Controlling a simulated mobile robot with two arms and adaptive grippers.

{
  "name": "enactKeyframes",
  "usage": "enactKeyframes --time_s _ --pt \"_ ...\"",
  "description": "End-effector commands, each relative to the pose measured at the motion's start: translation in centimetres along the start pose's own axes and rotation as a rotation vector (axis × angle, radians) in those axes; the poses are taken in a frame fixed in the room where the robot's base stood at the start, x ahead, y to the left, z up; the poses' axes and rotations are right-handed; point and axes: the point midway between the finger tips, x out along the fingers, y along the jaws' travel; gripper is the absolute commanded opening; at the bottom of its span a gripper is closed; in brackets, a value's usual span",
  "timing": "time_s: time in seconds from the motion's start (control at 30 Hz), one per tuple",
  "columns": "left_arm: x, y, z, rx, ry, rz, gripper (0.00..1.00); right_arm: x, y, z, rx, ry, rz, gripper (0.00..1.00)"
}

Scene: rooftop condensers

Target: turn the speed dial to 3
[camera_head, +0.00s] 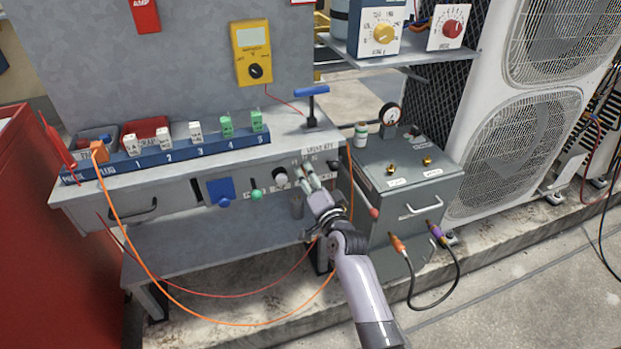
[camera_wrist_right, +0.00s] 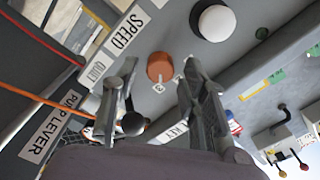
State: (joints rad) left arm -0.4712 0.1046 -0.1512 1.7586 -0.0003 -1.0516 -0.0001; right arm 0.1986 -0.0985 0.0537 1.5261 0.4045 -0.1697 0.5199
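An orange-brown round dial (camera_wrist_right: 160,66) sits on the grey panel beside the white SPEED label (camera_wrist_right: 127,31) in the right wrist view. A small white mark with a character shows at its lower edge; I cannot read the setting surely. My right gripper (camera_wrist_right: 159,70) is open, with one finger on either side of the dial in this view. Gaps show between fingers and dial; I cannot tell how far off the tips are. In the head view my right gripper (camera_head: 307,172) is at the bench's front panel and hides the dial. My left gripper is not in view.
A white knob (camera_wrist_right: 215,22) sits near the dial. The panel also carries a green knob (camera_head: 257,195) and a blue switch (camera_head: 221,189). PUMP LEVER (camera_wrist_right: 50,128) and KEY (camera_wrist_right: 172,133) labels are close by. An orange cable (camera_head: 190,317) hangs in front of the bench.

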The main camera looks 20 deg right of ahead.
Motion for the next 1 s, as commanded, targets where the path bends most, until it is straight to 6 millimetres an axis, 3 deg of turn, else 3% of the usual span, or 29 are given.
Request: enactKeyframes --time_s 0.33,0.47,0.8,1.0 --pt "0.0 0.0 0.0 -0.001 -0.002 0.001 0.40 -0.1 0.0 0.0 -0.001 -0.001 0.000 0.44" --pt "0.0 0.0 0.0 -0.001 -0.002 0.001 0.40 -1.2 0.1 0.1 -0.001 -0.001 0.001 0.44" --pt "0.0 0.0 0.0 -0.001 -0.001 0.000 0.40 -7.9 0.1 0.1 -0.001 -0.001 0.002 0.44" --pt "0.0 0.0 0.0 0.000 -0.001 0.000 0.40 -10.9 0.1 0.1 -0.001 -0.001 0.001 0.44"
